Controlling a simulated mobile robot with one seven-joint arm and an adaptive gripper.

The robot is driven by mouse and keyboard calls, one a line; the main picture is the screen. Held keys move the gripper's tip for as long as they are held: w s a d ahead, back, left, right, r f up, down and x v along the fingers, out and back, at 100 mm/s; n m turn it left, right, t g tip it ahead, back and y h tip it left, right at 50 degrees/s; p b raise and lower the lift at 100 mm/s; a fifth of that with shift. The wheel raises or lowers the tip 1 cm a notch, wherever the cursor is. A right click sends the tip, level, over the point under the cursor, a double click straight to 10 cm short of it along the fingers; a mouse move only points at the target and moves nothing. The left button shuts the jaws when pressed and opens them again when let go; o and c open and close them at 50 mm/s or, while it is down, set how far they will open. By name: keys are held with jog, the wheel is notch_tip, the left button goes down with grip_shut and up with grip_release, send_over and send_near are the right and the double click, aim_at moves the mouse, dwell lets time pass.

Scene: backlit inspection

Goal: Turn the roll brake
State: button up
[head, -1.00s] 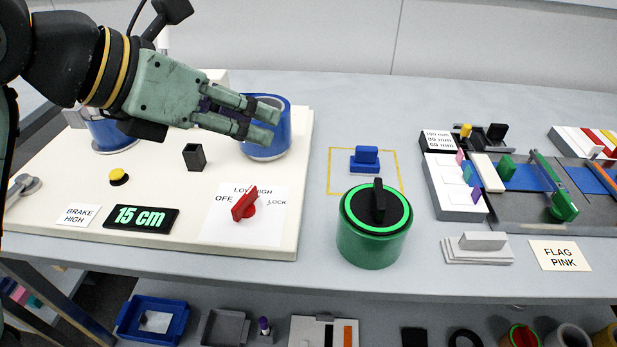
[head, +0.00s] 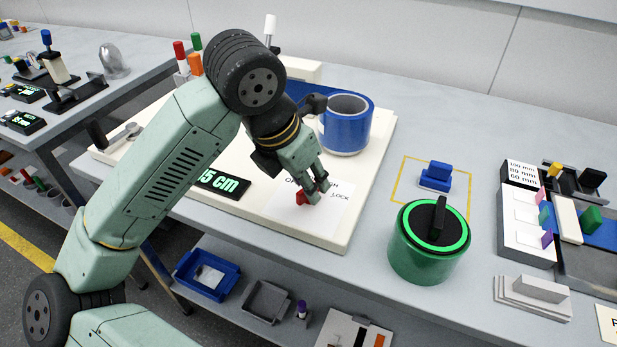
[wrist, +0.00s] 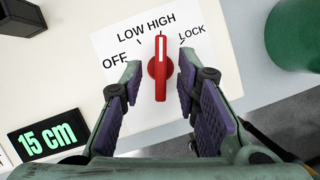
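The roll brake is a red knob (wrist: 159,80) on a white card (wrist: 212,58) marked OFF, LOW, HIGH and LOCK. In the wrist view its white pointer line points up at HIGH. My gripper (wrist: 160,72) is open, with one fingertip on each side of the knob and a visible gap to both. In the head view my gripper (head: 316,192) is low over the card, and only part of the red knob (head: 301,198) shows beside the fingers. A green-lit display (wrist: 47,139) reads 15 cm.
A blue roll (head: 344,126) stands on the cream board (head: 372,172) behind my gripper. A green drum (head: 425,255) with a black handle stands to the right, off the board. A dark square post (wrist: 14,17) is at the wrist view's top left.

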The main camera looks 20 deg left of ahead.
jog(key=shift+w+d+f, duration=0.15)
jog(key=shift+w+f, duration=0.05)
jog(key=shift+f, duration=0.3)
grip_shut()
